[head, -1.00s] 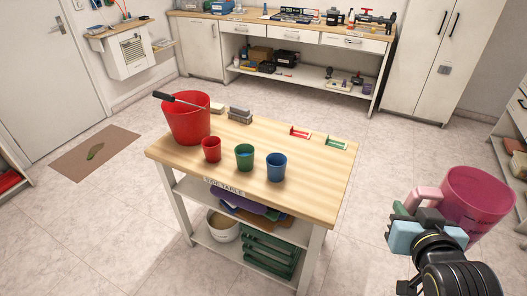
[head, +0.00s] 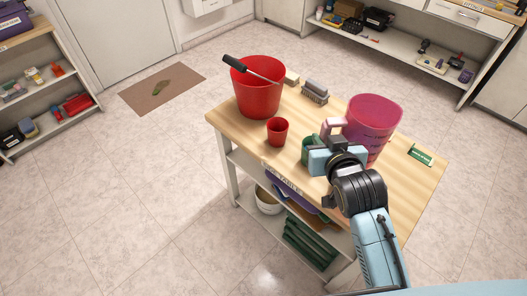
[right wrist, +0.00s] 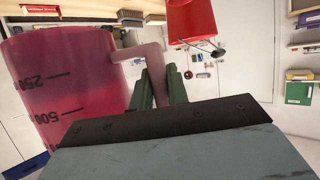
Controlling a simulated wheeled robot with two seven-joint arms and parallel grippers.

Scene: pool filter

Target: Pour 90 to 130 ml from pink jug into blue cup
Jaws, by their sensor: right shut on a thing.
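The pink jug (head: 370,128) is held over the right part of the side table and looks roughly upright. My right gripper (head: 331,143) is shut on its pink handle. The right wrist view shows the jug (right wrist: 75,85) with volume marks, and the green fingers of my gripper (right wrist: 160,88) at the handle. The blue cup is not visible in the head view; the jug and my gripper cover that part of the table. The green cup (head: 307,151) shows partly, just left of my gripper. My left gripper is not in view.
A green tray-like piece (head: 420,155) lies at the right. Floor around the table is clear.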

